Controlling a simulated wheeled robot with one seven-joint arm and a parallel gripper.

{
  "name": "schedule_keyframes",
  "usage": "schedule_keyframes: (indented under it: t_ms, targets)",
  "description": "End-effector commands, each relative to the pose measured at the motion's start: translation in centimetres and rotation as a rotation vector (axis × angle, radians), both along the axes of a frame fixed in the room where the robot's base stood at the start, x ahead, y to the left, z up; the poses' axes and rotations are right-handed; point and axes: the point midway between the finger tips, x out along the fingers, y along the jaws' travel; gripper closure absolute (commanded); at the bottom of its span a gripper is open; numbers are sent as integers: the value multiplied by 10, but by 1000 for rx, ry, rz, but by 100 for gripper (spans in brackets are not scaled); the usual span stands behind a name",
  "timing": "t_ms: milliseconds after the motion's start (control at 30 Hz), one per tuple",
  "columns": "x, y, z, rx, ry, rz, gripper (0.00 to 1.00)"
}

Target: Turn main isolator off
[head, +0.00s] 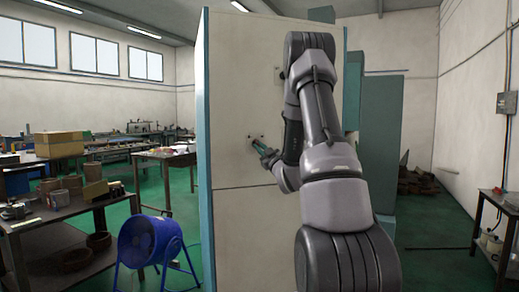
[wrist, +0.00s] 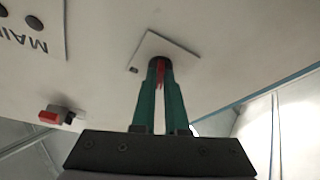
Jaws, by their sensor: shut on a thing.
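The main isolator's red handle (wrist: 161,76) stands on a square pale plate (wrist: 178,45) with a dark round hub, in the wrist view. My gripper (wrist: 160,64) has its two teal fingers shut on this red handle, one on either side, hiding most of it. In the head view my gripper (head: 257,144) reaches the cream cabinet face (head: 240,80) at mid height; the handle is too small to make out there. A label plate (wrist: 28,28) with upside-down letters reading "MAI" is at the top left of the wrist view.
A second red-tipped part (wrist: 50,116) on a dark mount sticks out of the panel, left of my fingers in the wrist view. A blue fan (head: 150,240) and a cluttered workbench (head: 60,215) stand left of the cabinet. Green floor shows between them.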

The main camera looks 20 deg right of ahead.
Motion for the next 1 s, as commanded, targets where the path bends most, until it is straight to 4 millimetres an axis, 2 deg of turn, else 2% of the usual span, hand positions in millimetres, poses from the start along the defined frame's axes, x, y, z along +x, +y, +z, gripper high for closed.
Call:
schedule_keyframes:
  t_ms: [300,767,800,833,867,1000]
  targets:
    - [0,-1,-1,-87,14,-1,100]
    - [-1,-1,-1,-98,15,0,100]
    - [-1,-1,-1,-98,15,0,74]
    - [0,-1,-1,-98,15,0,62]
    - [0,-1,-1,-98,15,0,59]
    - [0,-1,0,-98,14,-1,59]
